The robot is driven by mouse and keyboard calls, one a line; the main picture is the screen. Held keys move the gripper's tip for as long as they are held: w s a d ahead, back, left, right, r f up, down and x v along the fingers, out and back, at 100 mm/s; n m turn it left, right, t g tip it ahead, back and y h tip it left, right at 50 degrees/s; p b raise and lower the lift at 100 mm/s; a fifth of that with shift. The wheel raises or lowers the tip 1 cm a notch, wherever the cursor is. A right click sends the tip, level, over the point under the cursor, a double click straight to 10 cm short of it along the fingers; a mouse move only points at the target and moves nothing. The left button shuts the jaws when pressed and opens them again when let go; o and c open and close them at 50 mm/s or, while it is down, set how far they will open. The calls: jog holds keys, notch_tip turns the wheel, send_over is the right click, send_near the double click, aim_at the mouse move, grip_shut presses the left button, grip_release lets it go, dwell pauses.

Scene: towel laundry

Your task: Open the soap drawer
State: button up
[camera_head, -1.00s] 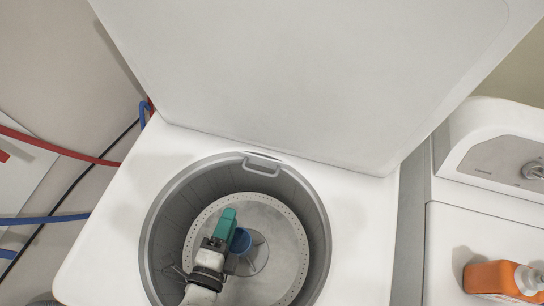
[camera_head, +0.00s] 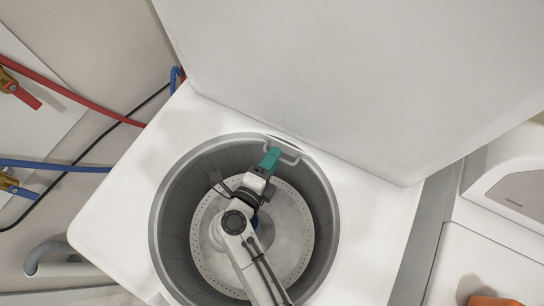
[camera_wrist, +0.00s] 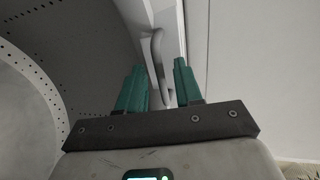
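The soap drawer shows as a grey looped handle (camera_head: 288,150) at the back rim of the open washer tub (camera_head: 172,205). My gripper (camera_head: 271,157), with teal fingers, reaches up from inside the tub to this handle. In the wrist view the two teal fingers (camera_wrist: 159,64) stand apart, and the curved handle (camera_wrist: 158,45) lies between them in the picture. I cannot tell whether either finger touches it or how deep it sits between them. The gripper is open. The fingers hide part of the handle in the head view.
The raised white lid (camera_head: 350,80) stands close behind the tub rim. The perforated tub floor (camera_head: 290,245) lies below my arm. An orange bottle (camera_head: 492,299) is on the neighbouring machine at right. Red (camera_head: 75,97) and blue (camera_head: 60,165) hoses run at left.

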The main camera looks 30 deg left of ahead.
jog(key=shift+w, duration=0.25)
jog(key=shift+c, duration=0.4)
grip_shut()
jog(key=shift+f, duration=0.1)
dwell(0.8)
